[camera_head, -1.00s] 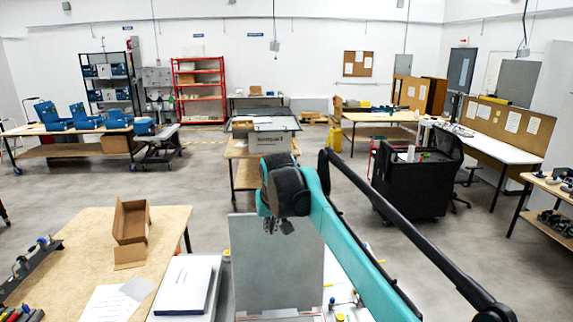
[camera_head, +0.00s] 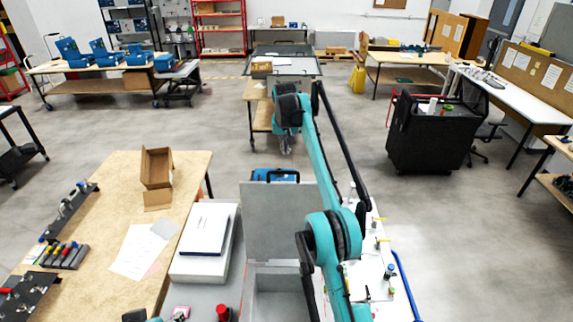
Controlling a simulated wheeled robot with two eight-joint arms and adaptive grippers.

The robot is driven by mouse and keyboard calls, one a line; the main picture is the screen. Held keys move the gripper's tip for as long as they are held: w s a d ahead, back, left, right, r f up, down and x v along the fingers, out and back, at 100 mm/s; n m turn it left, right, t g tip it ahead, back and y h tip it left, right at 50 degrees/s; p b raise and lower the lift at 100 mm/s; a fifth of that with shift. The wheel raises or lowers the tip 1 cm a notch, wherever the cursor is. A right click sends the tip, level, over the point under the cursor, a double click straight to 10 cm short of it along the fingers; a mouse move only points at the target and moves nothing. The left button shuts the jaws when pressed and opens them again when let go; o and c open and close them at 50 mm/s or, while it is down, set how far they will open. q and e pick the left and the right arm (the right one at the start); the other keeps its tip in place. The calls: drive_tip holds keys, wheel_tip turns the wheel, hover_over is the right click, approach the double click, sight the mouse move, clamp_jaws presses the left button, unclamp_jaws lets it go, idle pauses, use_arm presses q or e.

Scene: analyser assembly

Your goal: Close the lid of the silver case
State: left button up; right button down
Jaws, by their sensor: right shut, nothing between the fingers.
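The silver case stands open at the bottom centre, with its grey lid (camera_head: 262,222) upright. Part of the case's hollow body (camera_head: 275,300) shows below the lid, partly covered by my right arm. My right arm reaches up past the lid's right side. My right gripper (camera_head: 286,146) is shut and empty, and appears above and beyond the lid's top edge, apart from it. My left gripper is not in view.
A white box (camera_head: 203,238) lies left of the case. A wooden table (camera_head: 100,215) with an open cardboard box (camera_head: 157,170) is at the left. A blue-handled item (camera_head: 274,174) shows behind the lid. A black cart (camera_head: 433,140) stands at the right.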

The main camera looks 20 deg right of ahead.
wheel_tip(320, 180, down, 7)
drive_tip(key=s, duration=0.1)
drive_tip(key=shift+s+r+p, duration=0.2)
drive_tip(key=shift+p, duration=0.25)
drive_tip(key=shift+a, duration=0.15)
drive_tip(key=shift+s, duration=0.1)
